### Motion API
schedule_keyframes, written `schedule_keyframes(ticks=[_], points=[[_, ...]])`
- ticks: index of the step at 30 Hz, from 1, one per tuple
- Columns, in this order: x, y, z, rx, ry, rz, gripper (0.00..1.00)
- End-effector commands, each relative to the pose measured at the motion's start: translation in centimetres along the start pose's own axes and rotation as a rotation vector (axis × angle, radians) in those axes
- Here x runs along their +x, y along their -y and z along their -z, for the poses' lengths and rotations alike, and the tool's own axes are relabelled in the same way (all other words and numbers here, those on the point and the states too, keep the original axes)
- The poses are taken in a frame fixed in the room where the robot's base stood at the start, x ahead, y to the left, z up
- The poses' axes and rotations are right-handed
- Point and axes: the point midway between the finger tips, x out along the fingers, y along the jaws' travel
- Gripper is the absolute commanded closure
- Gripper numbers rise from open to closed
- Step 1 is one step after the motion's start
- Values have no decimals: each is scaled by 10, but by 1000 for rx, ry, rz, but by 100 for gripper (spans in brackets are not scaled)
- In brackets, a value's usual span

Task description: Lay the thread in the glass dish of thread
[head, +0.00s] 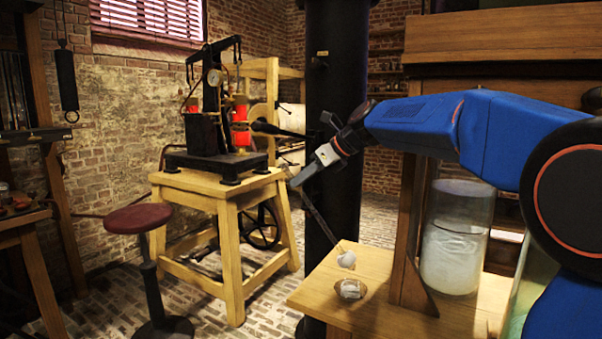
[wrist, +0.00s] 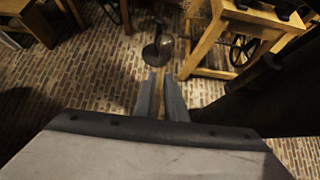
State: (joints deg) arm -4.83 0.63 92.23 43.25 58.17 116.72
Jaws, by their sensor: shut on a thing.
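My gripper (head: 297,181) points down and left at the end of my blue arm. It is shut on the upper end of a thin dark rod (head: 319,216). The rod slants down to the right, and a small whitish tuft (head: 346,259), perhaps the thread, shows at its lower end. I cannot tell whether the tuft touches the wooden table. A small dish (head: 350,297) with whitish stuff in it sits on the table just below the tuft in the picture. In the wrist view my gripper's fingers (wrist: 164,76) are close together, and the rod is not clear there.
A tall glass jar (head: 457,240) with pale contents stands on the wooden table (head: 320,293), right of a wooden post (head: 407,235). A black column (head: 337,100) rises behind. A red stool (head: 147,217) and a wooden stand with a black machine (head: 215,160) are at left.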

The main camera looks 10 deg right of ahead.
Motion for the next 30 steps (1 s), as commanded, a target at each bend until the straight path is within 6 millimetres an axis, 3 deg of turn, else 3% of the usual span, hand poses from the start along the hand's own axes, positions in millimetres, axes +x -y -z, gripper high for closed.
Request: schedule_keyframes(ticks=[18, 30], points=[[36, 0, 42, 1, 0, 0, 100], [41, 0, 48, 1, 1, 0, 100]])
